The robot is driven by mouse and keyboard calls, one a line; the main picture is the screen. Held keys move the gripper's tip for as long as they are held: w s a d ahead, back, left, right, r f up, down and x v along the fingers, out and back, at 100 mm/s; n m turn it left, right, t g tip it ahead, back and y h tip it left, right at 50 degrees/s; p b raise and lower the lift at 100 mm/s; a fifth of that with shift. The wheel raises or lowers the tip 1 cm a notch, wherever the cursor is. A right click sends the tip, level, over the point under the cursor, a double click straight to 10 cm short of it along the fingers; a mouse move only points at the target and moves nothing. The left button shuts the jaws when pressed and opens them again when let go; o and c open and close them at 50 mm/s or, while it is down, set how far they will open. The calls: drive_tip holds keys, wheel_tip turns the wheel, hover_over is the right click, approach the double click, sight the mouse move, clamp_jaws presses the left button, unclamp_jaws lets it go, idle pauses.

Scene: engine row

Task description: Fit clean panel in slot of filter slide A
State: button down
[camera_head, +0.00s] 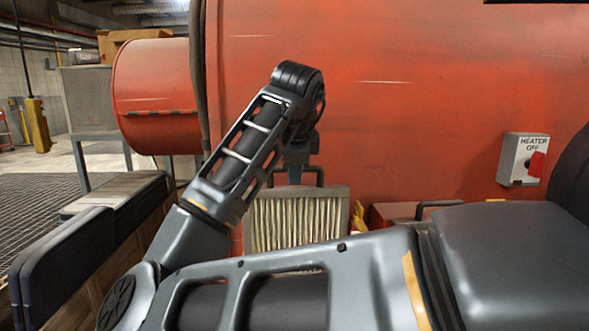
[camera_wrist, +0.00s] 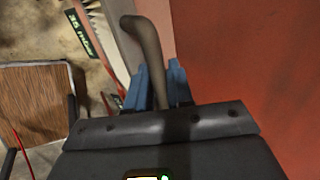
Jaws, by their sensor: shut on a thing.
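A filter panel (camera_head: 298,222) with pale cream pleats in a grey frame hangs upright below my gripper (camera_head: 296,178) in the head view. It stands in front of the large red housing, and my forearm hides its lower edge. My gripper is shut on the panel's dark handle, which runs along its top. In the wrist view the blue fingers of my gripper (camera_wrist: 160,88) close around the handle (camera_wrist: 148,48). I cannot make out the slot of filter slide A in either view, nor whether the panel touches anything below.
The red housing (camera_head: 420,110) fills the background. A switch box (camera_head: 521,158) marked HEATER OFF is on its right. A red case with a dark handle (camera_head: 433,207) sits right of the panel. A "35 mbar" label (camera_wrist: 82,33) and a wooden surface (camera_wrist: 35,100) show in the wrist view.

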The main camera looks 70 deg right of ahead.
sight(295, 201)
drive_tip(key=shift+f+b, duration=3)
drive_tip(key=shift+f, duration=1.45)
drive_tip(key=c, duration=0.9)
unclamp_jaws()
drive_tip(key=shift+p+v, duration=0.4)
drive_tip(key=shift+v, duration=3.55)
